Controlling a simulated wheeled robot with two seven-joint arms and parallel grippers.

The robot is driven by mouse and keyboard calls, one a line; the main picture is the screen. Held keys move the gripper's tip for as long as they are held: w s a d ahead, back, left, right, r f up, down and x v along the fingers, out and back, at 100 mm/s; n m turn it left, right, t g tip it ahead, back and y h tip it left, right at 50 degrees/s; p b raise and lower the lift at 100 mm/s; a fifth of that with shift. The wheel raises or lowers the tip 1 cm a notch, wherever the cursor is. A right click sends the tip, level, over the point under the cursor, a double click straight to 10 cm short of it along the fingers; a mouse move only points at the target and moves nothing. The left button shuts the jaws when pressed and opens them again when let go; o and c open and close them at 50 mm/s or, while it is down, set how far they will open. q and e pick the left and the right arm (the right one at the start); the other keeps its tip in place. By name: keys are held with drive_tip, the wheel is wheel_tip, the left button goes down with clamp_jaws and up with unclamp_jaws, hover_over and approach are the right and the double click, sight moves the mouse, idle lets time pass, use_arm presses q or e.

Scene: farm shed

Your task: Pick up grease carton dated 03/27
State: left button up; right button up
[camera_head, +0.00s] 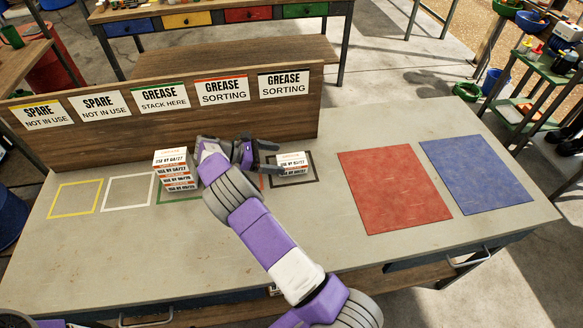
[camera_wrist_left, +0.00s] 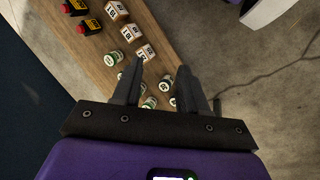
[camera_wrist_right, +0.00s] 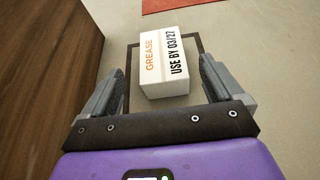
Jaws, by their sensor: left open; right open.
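In the head view a white grease carton (camera_head: 291,163) stands inside the black outlined square below a "GREASE SORTING" sign. In the right wrist view this carton (camera_wrist_right: 166,62) reads "GREASE" and "USE BY 03/27". My right gripper (camera_head: 266,158) is open just left of the carton in the head view. In the right wrist view my right gripper (camera_wrist_right: 158,75) has its fingers at either side of the carton's near end, with gaps on both sides. My left gripper (camera_wrist_left: 160,72) is open and empty, seen only in its wrist view, above a wooden surface with small items.
A stack of cartons (camera_head: 173,169) stands in the green outline, left of my right gripper. A red mat (camera_head: 388,188) and a blue mat (camera_head: 475,174) lie to the right. A wooden board (camera_head: 150,128) with signs runs along the back. The table's front is mostly clear.

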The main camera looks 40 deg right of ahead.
sight(292, 159)
drive_tip(key=x, duration=0.3)
drive_tip(key=b+x, duration=0.1)
drive_tip(key=x, duration=0.2)
drive_tip(key=shift+s+d+r, duration=0.1)
drive_tip(key=shift+s+d, duration=0.2)
drive_tip(key=shift+d, duration=0.1)
drive_tip(key=shift+c, duration=0.2)
drive_tip(key=c, duration=1.1)
